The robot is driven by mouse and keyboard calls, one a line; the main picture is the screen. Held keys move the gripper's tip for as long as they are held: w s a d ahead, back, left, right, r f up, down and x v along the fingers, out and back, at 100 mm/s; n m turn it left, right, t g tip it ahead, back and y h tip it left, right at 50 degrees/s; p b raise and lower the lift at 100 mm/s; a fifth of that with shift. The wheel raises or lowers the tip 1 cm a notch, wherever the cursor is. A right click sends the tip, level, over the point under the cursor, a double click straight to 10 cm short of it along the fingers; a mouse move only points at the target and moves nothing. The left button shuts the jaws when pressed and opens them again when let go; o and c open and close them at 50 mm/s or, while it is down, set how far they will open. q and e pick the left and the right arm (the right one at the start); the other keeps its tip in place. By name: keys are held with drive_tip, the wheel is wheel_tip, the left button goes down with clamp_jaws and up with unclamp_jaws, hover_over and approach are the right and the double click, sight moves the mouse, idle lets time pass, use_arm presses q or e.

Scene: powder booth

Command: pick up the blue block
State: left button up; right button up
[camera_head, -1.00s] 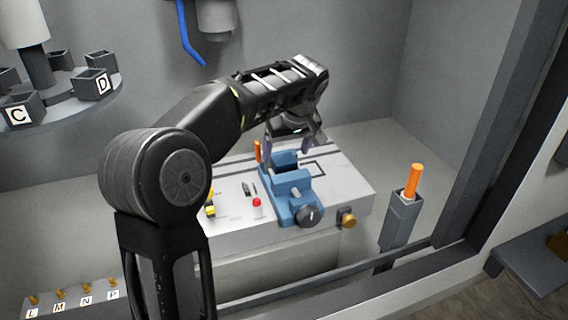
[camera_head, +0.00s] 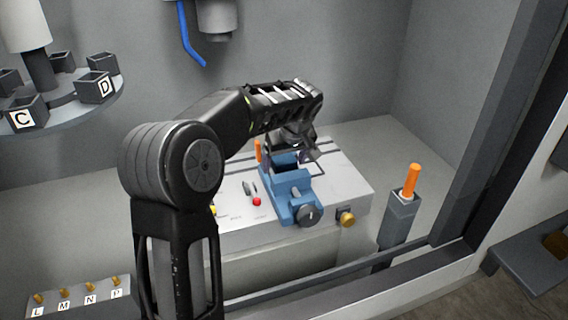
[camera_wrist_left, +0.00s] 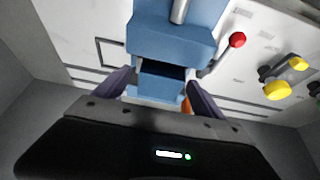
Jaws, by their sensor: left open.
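A blue vise (camera_head: 290,190) is on the light workbench; it also shows in the left wrist view (camera_wrist_left: 170,38). I cannot tell a separate blue block apart from the vise. My left gripper (camera_head: 306,153) is open over the back end of the vise. In the left wrist view, the fingers of the left gripper (camera_wrist_left: 158,88) are apart on either side of a blue part (camera_wrist_left: 160,84) at the vise's back end. I cannot tell whether they touch it. The arm and gripper hide some of the vise's back. My right gripper is not in view.
The workbench (camera_head: 350,185) has a red knob (camera_head: 257,201) and an orange peg (camera_head: 257,150) close to the vise. A grey post (camera_head: 400,217) with an orange rod (camera_head: 411,179) stands to the right. A carousel of lettered bins (camera_head: 70,105) is at upper left.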

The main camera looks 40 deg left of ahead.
sight(285, 160)
use_arm(q)
clamp_jaws()
idle(1.0)
drive_tip(key=shift+r, duration=0.1)
wheel_tip(285, 160, up, 10)
drive_tip(key=shift+b, duration=0.45)
